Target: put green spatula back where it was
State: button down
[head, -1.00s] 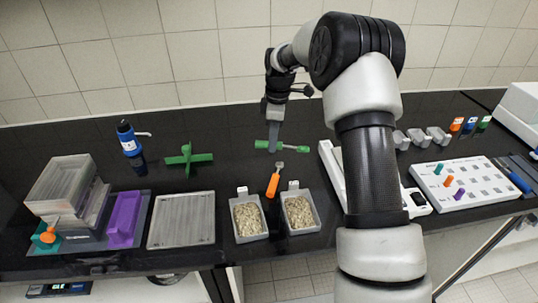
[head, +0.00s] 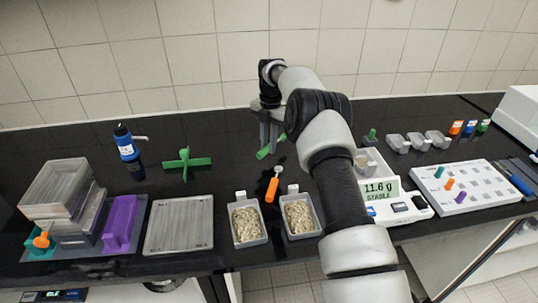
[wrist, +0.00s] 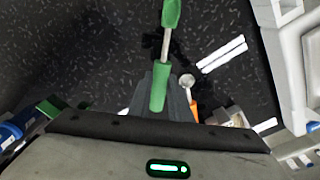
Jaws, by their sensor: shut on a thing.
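The green spatula (head: 263,153) is in my gripper (head: 268,143), above the black bench left of the balance. In the wrist view the fingers are closed around its green handle (wrist: 160,85), and its thin metal shaft leads to a green end at the top edge. An orange spatula (head: 272,187) lies between and just behind two trays of pale grains, the left tray (head: 247,237) and the right tray (head: 302,233). The orange spatula also shows partly beyond the fingers in the wrist view (wrist: 188,83).
The balance (head: 405,212) reads 11.6 g, with my arm passing close over its left side. A green cross-shaped piece (head: 187,163) and a blue bottle (head: 128,148) stand at left. A white pegged rack (head: 465,200) is at right. Bench behind the grain trays is mostly clear.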

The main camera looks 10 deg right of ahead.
aim_at(269, 162)
jog(key=shift+f, duration=2.35)
jog(key=shift+f, duration=0.25)
jog(key=c, duration=1.6)
grip_release()
jog(key=shift+r, duration=0.1)
